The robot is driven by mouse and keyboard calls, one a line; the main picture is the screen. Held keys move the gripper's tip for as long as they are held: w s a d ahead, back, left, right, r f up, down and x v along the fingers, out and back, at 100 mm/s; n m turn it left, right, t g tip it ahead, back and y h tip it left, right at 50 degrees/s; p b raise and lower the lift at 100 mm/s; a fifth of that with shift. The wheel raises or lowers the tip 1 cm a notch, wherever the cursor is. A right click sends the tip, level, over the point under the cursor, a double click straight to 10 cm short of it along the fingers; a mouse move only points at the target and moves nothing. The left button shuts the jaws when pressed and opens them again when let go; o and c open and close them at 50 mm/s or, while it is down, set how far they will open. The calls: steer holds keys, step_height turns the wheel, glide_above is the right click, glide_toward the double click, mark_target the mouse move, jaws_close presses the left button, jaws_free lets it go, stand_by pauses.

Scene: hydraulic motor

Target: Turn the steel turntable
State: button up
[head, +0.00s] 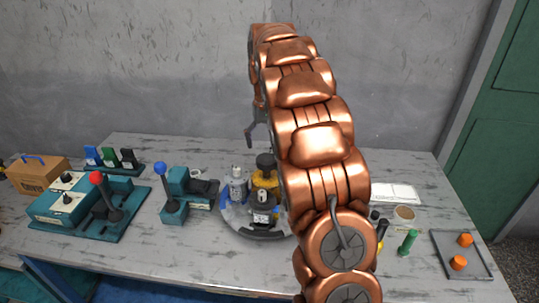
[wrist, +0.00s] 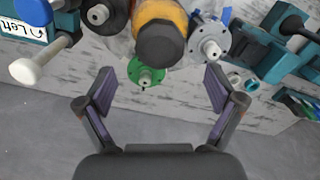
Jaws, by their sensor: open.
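The steel turntable (head: 233,220) is a grey disc in the middle of the table in the head view. It carries a silver cylindrical part (head: 237,186), a yellow and black part (head: 265,180) and smaller pieces. My copper arm hides its right side. My gripper (wrist: 160,88) is open and empty, with its two dark fingers spread wide in the wrist view. A black and orange part (wrist: 160,38), a silver flange (wrist: 210,45) and a green flange (wrist: 145,77) show beyond the fingers, with no clear contact. The disc itself is not clear in the wrist view.
Teal control boxes with a red-knobbed lever (head: 97,178) and a blue-knobbed lever (head: 160,168) stand left of the turntable.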

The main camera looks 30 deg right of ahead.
mark_target(268, 158)
steer(key=shift+f+p, duration=0.95)
steer(key=shift+f, duration=2.15)
steer(key=c, duration=1.7)
steer(key=shift+d, duration=0.35)
steer(key=shift+a, duration=0.2)
